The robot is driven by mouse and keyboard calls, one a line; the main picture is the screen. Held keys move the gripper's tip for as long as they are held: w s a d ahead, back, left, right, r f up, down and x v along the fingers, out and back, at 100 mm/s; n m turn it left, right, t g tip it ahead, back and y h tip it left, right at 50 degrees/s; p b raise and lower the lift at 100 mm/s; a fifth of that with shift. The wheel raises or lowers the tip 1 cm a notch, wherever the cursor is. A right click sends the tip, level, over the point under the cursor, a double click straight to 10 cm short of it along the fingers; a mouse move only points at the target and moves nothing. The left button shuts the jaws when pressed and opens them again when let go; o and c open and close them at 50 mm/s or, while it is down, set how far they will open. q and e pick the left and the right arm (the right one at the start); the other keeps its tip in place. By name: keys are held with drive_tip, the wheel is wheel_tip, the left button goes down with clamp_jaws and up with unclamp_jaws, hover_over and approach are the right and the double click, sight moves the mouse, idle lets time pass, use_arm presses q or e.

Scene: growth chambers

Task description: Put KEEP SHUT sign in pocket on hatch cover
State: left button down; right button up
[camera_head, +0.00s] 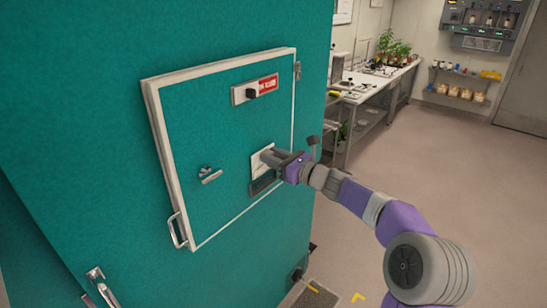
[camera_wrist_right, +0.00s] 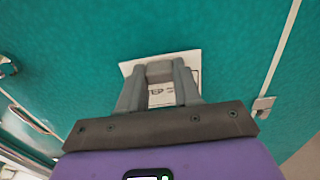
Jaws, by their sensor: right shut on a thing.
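The white KEEP SHUT sign (camera_head: 257,163) is in my right gripper (camera_head: 272,157), in front of the teal hatch cover (camera_head: 195,130). In the right wrist view the sign (camera_wrist_right: 160,98) shows between and behind the shut fingers (camera_wrist_right: 160,72), with part of its dark lettering visible. The dark pocket (camera_head: 263,184) is on the lower right of the cover, right below the sign. I cannot tell whether the sign's lower edge is inside the pocket or just above it. My left gripper is not in view.
The cover has a red-labelled switch plate (camera_head: 254,90), a latch knob (camera_head: 209,174) and a metal handle (camera_head: 178,230). A bench with plants (camera_head: 392,48) stands behind at the right. The floor (camera_head: 445,150) right of the chamber is clear.

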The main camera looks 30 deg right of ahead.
sight(264, 165)
drive_tip(key=shift+f, duration=0.15)
drive_tip(key=shift+f+b, duration=0.35)
drive_tip(key=shift+b, duration=0.15)
drive_tip(key=shift+f, duration=0.15)
idle(0.4)
drive_tip(key=shift+f+b, duration=0.35)
drive_tip(key=shift+b, duration=0.15)
drive_tip(key=shift+f, duration=0.15)
drive_tip(key=shift+f+b, duration=0.45)
drive_tip(key=shift+b, duration=0.1)
drive_tip(key=shift+f, duration=0.15)
idle(0.4)
drive_tip(key=shift+f+b, duration=0.35)
drive_tip(key=shift+b, duration=0.15)
